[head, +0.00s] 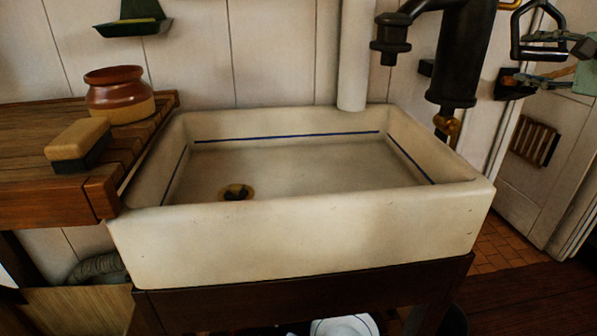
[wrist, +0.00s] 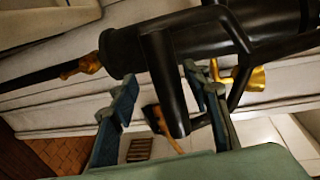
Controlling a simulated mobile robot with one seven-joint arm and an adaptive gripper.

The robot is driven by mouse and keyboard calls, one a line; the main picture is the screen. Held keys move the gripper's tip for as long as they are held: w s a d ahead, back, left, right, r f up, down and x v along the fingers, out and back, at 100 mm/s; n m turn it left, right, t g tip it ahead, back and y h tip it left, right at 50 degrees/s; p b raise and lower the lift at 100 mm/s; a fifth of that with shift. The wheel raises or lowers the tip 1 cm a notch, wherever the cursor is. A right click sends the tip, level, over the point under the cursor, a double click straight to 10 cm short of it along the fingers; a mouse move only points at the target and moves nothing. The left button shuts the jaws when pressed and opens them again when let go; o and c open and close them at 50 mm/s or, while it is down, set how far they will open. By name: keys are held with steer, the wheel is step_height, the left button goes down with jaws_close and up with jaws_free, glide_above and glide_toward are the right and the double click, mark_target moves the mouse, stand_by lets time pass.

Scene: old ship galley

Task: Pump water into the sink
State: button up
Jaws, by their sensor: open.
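The cream sink (head: 310,230) with a blue line inside stands in the middle of the head view. Its brass drain (head: 235,193) shows, and I see no water in it. The black pump (head: 462,50) is above its back right corner, its spout (head: 390,45) pointing down over the basin. The black looped pump handle (head: 516,30) is at the upper right. My gripper (head: 522,60) is open beside the handle at the right edge. In the wrist view, a black handle bar (wrist: 165,85) lies between its blue-grey fingers; contact is unclear.
A wooden drainboard (head: 40,150) on the left holds a brown jar (head: 118,95) and a scrub brush (head: 80,142). A green wall dish (head: 133,27) hangs above. A white pipe (head: 355,55) stands behind the sink. Tiled floor (head: 500,245) shows at right.

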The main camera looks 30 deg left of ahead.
steer(key=b+v, duration=0.3)
steer(key=v, duration=0.7)
steer(key=shift+d, duration=0.1)
stand_by(0.6)
